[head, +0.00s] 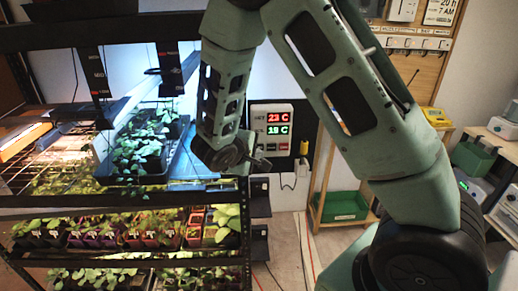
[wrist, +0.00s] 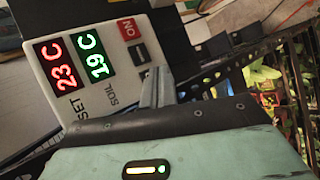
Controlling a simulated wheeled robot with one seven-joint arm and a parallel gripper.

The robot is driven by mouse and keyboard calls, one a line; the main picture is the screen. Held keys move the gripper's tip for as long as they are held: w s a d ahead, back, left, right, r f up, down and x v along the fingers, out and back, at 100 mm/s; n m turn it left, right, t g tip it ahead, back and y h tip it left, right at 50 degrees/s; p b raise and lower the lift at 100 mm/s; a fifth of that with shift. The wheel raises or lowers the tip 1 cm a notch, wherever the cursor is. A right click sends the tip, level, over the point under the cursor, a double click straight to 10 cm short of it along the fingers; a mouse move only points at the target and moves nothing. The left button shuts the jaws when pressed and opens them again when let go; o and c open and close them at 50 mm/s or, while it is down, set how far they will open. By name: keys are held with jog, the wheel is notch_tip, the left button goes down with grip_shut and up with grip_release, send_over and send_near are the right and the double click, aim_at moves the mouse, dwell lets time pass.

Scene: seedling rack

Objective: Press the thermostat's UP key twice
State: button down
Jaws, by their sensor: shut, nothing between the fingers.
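The thermostat (head: 257,117) is a pale box on a dark panel in the head view. It fills the upper left of the wrist view, turned sideways (wrist: 42,78). Its red SET display (wrist: 62,63) reads 23 C and its green SOIL display (wrist: 95,53) reads 19 C. A red ON key (wrist: 131,28) and a grey key with a dark bar (wrist: 140,53) show beside them. Another key is partly hidden behind my fingers; I cannot read it. My gripper (wrist: 157,82) is shut and empty, its tips close to the thermostat's lower keys. I cannot tell whether they touch.
A seedling rack (head: 120,198) with several plant trays stands left of the thermostat. A yellow-topped plug (head: 303,148) and cable hang to its right. A wooden stand with a green bin (head: 342,206) is further right. The floor below is mostly clear.

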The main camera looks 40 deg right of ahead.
jog(key=shift+w, duration=0.1)
dwell(0.5)
jog(key=shift+w+d+b, duration=0.25)
jog(key=shift+b, duration=0.25)
jog(key=shift+w+d+b, duration=0.15)
jog(key=shift+w+b, duration=0.1)
jog(key=shift+b, duration=0.05)
dwell(0.3)
jog(key=shift+s, duration=0.1)
dwell(0.4)
jog(key=shift+s+a+b, duration=0.4)
jog(key=shift+s+b, duration=0.1)
jog(key=shift+s+a+b, duration=0.5)
jog(key=shift+s+a, duration=0.2)
jog(key=shift+s, duration=0.35)
jog(key=shift+s+a+b, duration=0.5)
jog(key=shift+s+a, duration=0.2)
jog(key=shift+s, duration=0.35)
